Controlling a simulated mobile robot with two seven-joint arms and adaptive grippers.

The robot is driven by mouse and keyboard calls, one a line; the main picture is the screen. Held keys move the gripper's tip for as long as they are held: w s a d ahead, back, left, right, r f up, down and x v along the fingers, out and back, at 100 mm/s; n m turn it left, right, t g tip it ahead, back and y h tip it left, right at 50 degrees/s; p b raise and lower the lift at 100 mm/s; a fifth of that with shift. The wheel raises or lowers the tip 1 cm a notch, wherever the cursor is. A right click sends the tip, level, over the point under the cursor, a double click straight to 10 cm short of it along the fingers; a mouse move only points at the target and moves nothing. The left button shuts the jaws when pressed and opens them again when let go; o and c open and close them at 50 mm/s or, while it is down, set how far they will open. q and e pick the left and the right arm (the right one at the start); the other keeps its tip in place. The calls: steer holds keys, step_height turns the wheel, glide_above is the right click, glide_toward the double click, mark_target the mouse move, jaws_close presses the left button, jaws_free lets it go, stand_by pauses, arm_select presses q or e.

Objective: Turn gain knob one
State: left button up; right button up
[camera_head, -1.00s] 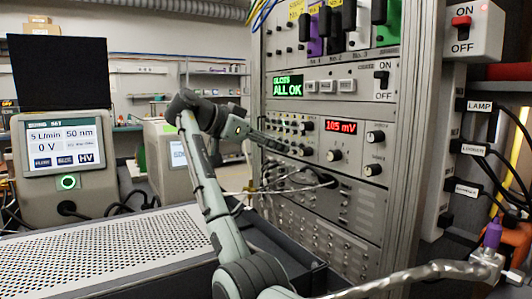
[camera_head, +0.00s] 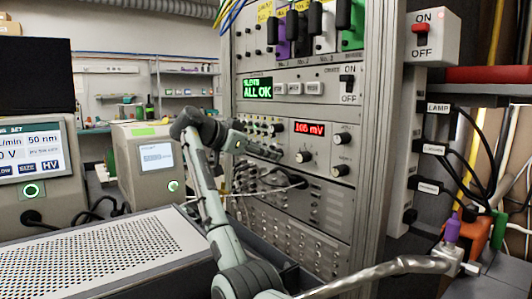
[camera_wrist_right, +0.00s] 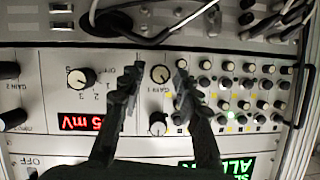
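My right gripper (camera_head: 264,155) is in front of the grey rack panel, left of the red mV display (camera_head: 309,129). In the right wrist view, which is upside down, its two fingers (camera_wrist_right: 159,70) are open. A small black-and-silver knob by the GAIN 1 label, gain knob one (camera_wrist_right: 160,73), shows in the gap between the fingertips. I see no clear contact with it, and depth is hard to judge. Another similar knob (camera_wrist_right: 158,122) shows between the fingers, nearer the palm. In the head view the gripper hides gain knob one. My left gripper is not in view.
A numbered selector knob (camera_wrist_right: 80,78) is beside one finger, and rows of small knobs (camera_wrist_right: 228,85) are beside the other. Cables (camera_head: 275,180) hang just below the gripper. A perforated-top box (camera_head: 95,250) stands lower left. A bent metal tube (camera_head: 385,270) crosses the lower right.

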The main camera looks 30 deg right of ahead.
jaws_close()
steer(key=shift+w+n+g, duration=0.15)
steer(key=shift+n+g, duration=0.55)
steer(key=shift+n, duration=0.3)
steer(key=shift+w+n+g, duration=0.1)
steer(key=shift+n+g, duration=0.6)
steer(key=shift+n, duration=0.3)
steer(key=shift+r, duration=0.1)
steer(key=shift+o, duration=1.8)
jaws_free()
